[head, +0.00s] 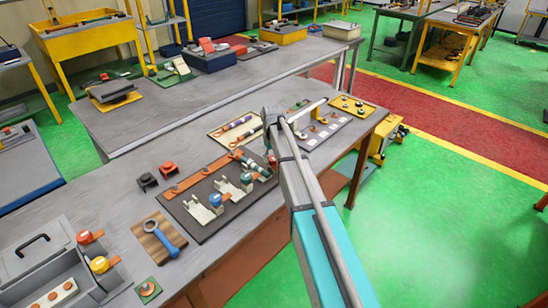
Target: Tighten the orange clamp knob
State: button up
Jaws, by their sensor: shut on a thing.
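My arm reaches in from the lower right, and my gripper (270,146) points down at the far right end of a dark fixture board (207,228). It is shut on a small orange-red piece (272,160), which looks like the orange clamp knob. The fingers and arm hide most of this piece, so I cannot tell its turn. A copper-coloured strip (190,182) runs along the board's back. White brackets and a blue-topped knob (215,200) stand on the board's front.
A blue wrench (168,235) on a wooden block and a grey toolbox (45,262) with orange and yellow knobs lie left. Small black and red blocks (158,175) sit behind the board. Trays of parts (234,130) lie behind the gripper.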

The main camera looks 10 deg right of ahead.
jog(key=m, duration=0.7)
jog(key=shift+w, duration=0.2)
jog(key=m, duration=0.7)
dwell(0.3)
jog(key=o, duration=1.1)
jog(key=shift+s, duration=0.1)
jog(key=shift+s+r, duration=0.1)
